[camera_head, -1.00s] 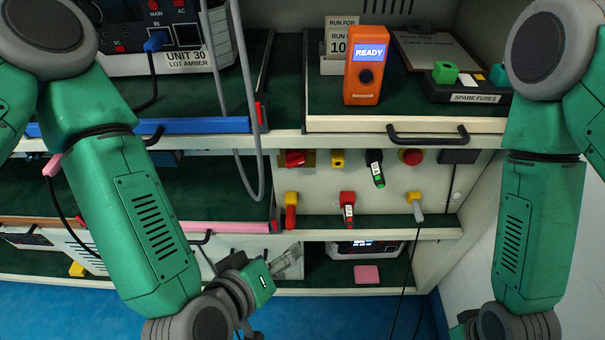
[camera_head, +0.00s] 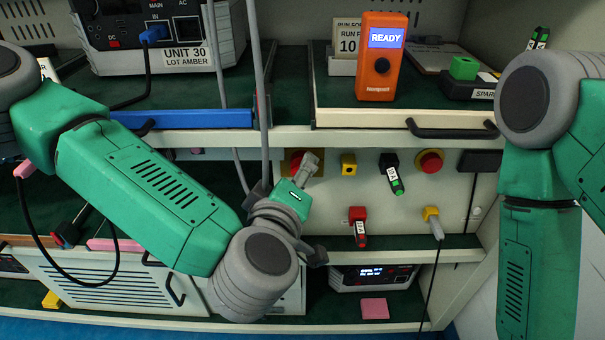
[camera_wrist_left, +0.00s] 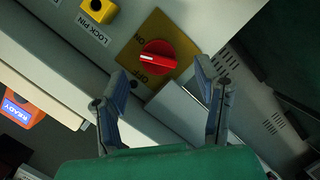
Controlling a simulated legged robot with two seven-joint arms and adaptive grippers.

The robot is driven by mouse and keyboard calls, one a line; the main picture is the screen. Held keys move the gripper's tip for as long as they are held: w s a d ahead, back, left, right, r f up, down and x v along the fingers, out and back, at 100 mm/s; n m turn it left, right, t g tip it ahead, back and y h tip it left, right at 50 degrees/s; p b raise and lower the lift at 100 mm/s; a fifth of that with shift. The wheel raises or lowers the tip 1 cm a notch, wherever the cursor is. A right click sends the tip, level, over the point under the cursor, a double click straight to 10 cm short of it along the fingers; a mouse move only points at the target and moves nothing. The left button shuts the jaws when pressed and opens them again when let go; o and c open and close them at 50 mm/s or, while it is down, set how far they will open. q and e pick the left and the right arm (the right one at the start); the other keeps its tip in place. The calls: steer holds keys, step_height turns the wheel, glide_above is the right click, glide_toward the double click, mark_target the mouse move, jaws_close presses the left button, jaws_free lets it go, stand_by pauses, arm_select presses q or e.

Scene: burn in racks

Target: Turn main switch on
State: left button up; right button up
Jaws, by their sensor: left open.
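The main switch is a red rotary knob (camera_wrist_left: 158,57) on a yellow plate (camera_wrist_left: 180,28) with ON and OFF lettering. I cannot tell which label the knob points to. My right arm shows at the right edge, but its gripper is out of view.
A yellow lock pin block (camera_head: 348,165), a black tagged switch (camera_head: 391,174) and a red button (camera_head: 430,162) sit right of the switch. A shelf with an orange READY device (camera_head: 382,60) juts out above. A grey cable (camera_head: 258,90) hangs beside my left gripper.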

arm_select(q)
steer(key=x, duration=0.3)
steer(key=shift+w+a+f+b, duration=0.1)
steer(key=shift+w+b, duration=0.15)
steer(key=shift+b, duration=0.15)
steer(key=shift+w+d, duration=0.25)
steer(key=shift+d, duration=0.45)
steer(key=shift+a, duration=0.5)
steer(key=c, duration=1.1)
steer(key=shift+d, duration=0.1)
steer(key=shift+c, duration=0.2)
steer(key=shift+p, duration=0.3)
